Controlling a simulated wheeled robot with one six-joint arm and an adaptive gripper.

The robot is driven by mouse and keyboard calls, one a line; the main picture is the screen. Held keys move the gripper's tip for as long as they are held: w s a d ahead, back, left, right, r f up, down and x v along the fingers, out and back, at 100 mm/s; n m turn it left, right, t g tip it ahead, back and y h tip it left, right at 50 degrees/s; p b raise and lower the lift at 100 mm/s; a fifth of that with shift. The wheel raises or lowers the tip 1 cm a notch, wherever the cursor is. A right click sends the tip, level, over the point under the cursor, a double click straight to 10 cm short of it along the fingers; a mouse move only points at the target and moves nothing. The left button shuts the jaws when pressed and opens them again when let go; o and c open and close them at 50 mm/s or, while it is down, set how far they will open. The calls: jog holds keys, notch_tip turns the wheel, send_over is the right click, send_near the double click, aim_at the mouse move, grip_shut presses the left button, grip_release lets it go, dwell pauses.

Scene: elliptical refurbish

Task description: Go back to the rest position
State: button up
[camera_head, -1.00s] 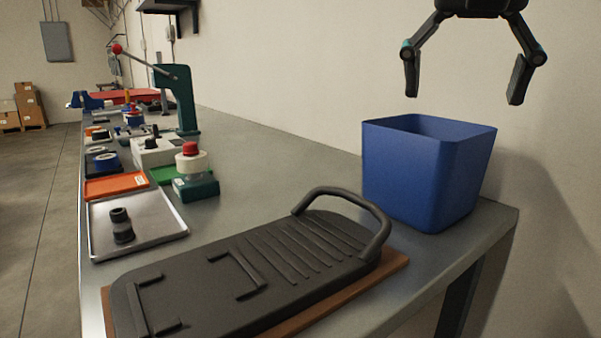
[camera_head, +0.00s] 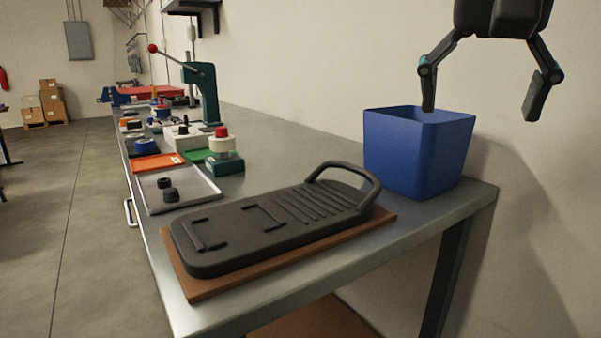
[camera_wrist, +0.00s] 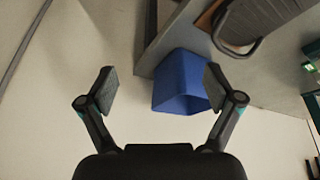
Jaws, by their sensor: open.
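My gripper (camera_head: 481,108) is open and empty, in the air at the upper right of the head view. Its left finger overlaps the rim of the blue bin (camera_head: 418,152) in the picture; I see no contact. In the wrist view my gripper (camera_wrist: 158,92) shows both fingers spread wide. The blue bin (camera_wrist: 178,84) lies beyond and between them there, with nothing visible inside. The black elliptical pedal (camera_head: 270,222) with its curved handle lies on a brown board (camera_head: 232,284) near the bench's front end.
The grey bench (camera_head: 290,147) runs away along the wall. A metal tray (camera_head: 203,196) with dark round parts, an orange tray (camera_head: 152,164) and a green lever press (camera_head: 203,93) stand farther back. Open floor (camera_head: 60,220) lies to the left. The wall is close on the right.

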jog(key=s+a+f+n+y, duration=0.1)
jog(key=f+n, duration=0.1)
jog(key=f, duration=1.7)
jog(key=s+a+f+n+t+y, duration=0.1)
jog(key=s+f+n, duration=0.1)
jog(key=f, duration=1.8)
jog(key=shift+a+n, duration=0.3)
jog(key=shift+n, duration=0.1)
